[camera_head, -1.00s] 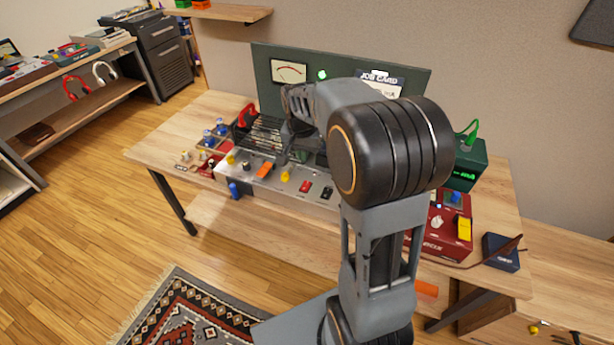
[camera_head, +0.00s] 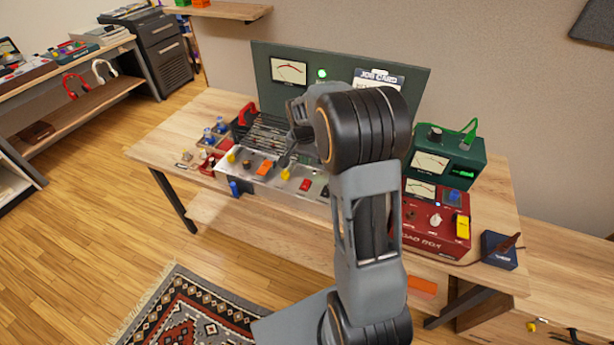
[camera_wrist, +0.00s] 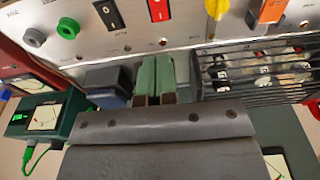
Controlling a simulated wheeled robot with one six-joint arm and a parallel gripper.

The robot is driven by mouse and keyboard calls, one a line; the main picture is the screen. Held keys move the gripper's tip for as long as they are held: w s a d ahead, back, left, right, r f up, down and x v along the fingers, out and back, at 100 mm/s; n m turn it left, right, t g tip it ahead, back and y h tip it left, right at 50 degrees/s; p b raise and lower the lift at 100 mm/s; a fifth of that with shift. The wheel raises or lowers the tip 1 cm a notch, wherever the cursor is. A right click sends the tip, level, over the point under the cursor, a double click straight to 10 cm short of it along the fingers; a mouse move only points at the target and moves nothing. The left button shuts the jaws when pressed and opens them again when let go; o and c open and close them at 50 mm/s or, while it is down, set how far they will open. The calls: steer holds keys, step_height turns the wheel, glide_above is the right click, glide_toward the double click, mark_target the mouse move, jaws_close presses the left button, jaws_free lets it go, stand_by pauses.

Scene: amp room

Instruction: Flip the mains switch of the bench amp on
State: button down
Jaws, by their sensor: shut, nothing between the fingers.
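The bench amp (camera_head: 250,184) has a silver front panel, which also shows along the top of the wrist view (camera_wrist: 75,47). The panel carries a red rocker (camera_head: 305,185), seen in the wrist view (camera_wrist: 158,10), and a black rocker (camera_wrist: 108,14) beside it. A yellow lever (camera_wrist: 217,10) and an orange switch (camera_wrist: 268,12) sit on the other side of the red rocker. I cannot read which one is marked mains. My gripper (camera_wrist: 157,58) is shut and empty, its green fingers close to the panel's edge. In the head view, my gripper (camera_head: 285,161) is above the panel, partly hidden by my arm.
A red load box (camera_head: 435,222) and a green meter unit (camera_head: 445,160) with a green lead stand right of the amp. A dark blue box (camera_head: 499,250) lies at the bench's right. A green backboard (camera_head: 340,75) rises behind. Bare wood (camera_head: 160,145) shows at left.

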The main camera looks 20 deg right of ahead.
mark_target(307, 181)
steer(key=f, duration=0.6)
steer(key=d+f+p, duration=0.1)
steer(key=f, duration=0.2)
steer(key=shift+w+f, duration=0.3)
steer(key=shift+w, duration=0.1)
steer(key=shift+a, duration=0.15)
